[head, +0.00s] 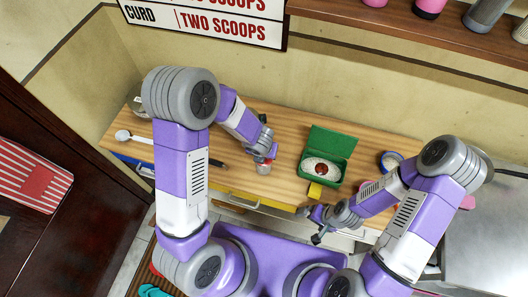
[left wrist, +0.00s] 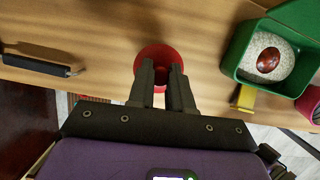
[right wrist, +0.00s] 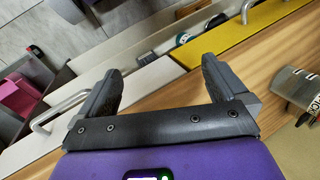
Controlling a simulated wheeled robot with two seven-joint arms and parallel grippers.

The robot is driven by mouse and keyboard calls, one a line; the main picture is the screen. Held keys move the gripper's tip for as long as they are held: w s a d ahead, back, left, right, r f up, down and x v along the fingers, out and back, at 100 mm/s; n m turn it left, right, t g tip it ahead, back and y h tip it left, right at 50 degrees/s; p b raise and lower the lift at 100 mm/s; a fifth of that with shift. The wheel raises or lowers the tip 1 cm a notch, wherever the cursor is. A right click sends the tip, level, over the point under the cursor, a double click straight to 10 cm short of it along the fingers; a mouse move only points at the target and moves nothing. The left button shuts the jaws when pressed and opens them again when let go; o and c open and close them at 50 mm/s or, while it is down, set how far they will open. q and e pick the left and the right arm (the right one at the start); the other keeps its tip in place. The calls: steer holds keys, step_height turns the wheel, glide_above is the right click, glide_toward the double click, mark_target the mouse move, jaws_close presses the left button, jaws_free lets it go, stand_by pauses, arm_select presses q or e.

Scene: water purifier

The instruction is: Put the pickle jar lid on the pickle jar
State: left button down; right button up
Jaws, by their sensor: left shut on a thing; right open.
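The pickle jar lid (left wrist: 158,54) is red and round, between the fingertips of my left gripper (left wrist: 161,72) in the left wrist view. That gripper (head: 268,147) is shut on the lid, over the counter left of the green box in the head view. The pickle jar (right wrist: 294,86), clear with a lettered label, shows at the right edge of the right wrist view.
A green open box (head: 336,178) with pale grains and a dark red oval thing stands right of the jar. A yellow block (head: 315,191) is at its front. A white spoon (head: 124,136) lies at the left. A blue-rimmed roll (head: 390,160) is at the right. Drawers with handles are below.

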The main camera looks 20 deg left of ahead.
arm_select(q)
steer(key=shift+s+a+f, duration=0.15)
steer(key=shift+s+f, duration=0.15)
steer(key=shift+s, duration=0.1)
steer(key=c, duration=1.5)
jaws_free()
steer(key=shift+o, duration=0.9)
steer(key=shift+w+r, duration=0.15)
steer(key=shift+p+v, duration=1.15)
steer(key=shift+v, duration=0.55)
steer(key=p+v, duration=0.5)
steer(key=v, duration=0.2)
steer(key=shift+r+p, duration=0.35)
steer(key=shift+r, duration=0.05)
